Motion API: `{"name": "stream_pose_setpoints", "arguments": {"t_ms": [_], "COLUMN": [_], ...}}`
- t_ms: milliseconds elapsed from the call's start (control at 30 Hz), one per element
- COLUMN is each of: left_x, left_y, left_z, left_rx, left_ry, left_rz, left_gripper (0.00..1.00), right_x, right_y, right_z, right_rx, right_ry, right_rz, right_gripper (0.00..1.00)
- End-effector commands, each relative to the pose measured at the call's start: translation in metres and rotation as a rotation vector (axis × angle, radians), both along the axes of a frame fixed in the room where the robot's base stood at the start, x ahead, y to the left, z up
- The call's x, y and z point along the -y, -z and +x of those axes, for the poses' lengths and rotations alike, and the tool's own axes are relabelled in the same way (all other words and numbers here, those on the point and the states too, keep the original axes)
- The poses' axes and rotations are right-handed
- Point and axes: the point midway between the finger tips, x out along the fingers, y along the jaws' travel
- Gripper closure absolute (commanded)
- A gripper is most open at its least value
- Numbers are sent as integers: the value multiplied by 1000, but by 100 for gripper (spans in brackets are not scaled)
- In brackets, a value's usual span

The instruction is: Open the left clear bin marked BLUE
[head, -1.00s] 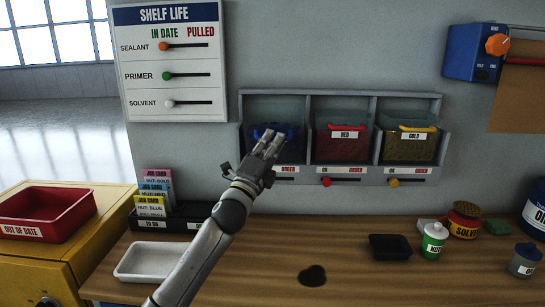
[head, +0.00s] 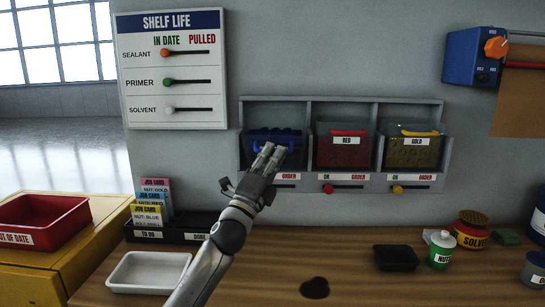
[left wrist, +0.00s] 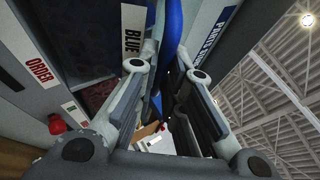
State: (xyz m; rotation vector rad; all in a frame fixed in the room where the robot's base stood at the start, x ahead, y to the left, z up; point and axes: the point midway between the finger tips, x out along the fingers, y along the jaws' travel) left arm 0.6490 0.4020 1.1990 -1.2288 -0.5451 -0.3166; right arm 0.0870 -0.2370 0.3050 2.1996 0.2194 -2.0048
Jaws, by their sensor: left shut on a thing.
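The left clear bin (head: 259,147) with a blue handle and dark blue contents sits in the left compartment of the grey wall rack. My left gripper (head: 270,153) is in front of it and hides its label in the head view. In the left wrist view the BLUE label (left wrist: 133,42) shows beside the fingers. The blue handle (left wrist: 171,25) runs between the fingers of my left gripper (left wrist: 160,78), which is shut on it. I cannot tell how far the bin is tilted out. My right gripper is not in view.
The RED bin (head: 345,154) and GOLD bin (head: 410,155) fill the other compartments. Sliders (head: 345,187) line the rack's lower edge.

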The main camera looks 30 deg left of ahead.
Motion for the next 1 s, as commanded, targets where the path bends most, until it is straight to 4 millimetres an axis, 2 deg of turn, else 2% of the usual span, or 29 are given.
{"name": "stream_pose_setpoints", "arguments": {"t_ms": [233, 267, 400, 767, 1000], "left_x": [0, -1, -1, 0, 1], "left_y": [2, 2, 2, 2, 16], "left_z": [1, 1, 1, -1, -20], "left_rx": [-5, -5, -4, -2, -5], "left_ry": [-1, -1, -1, 0, 0], "left_rz": [-1, -1, 0, 0, -1], "left_gripper": [100, 86, 68, 68, 68], "right_x": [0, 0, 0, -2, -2], "right_y": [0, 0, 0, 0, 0], "right_z": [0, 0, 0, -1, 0], "right_rx": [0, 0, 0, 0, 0], "right_ry": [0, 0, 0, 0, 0], "right_rz": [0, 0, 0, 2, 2], "right_gripper": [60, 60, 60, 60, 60]}}
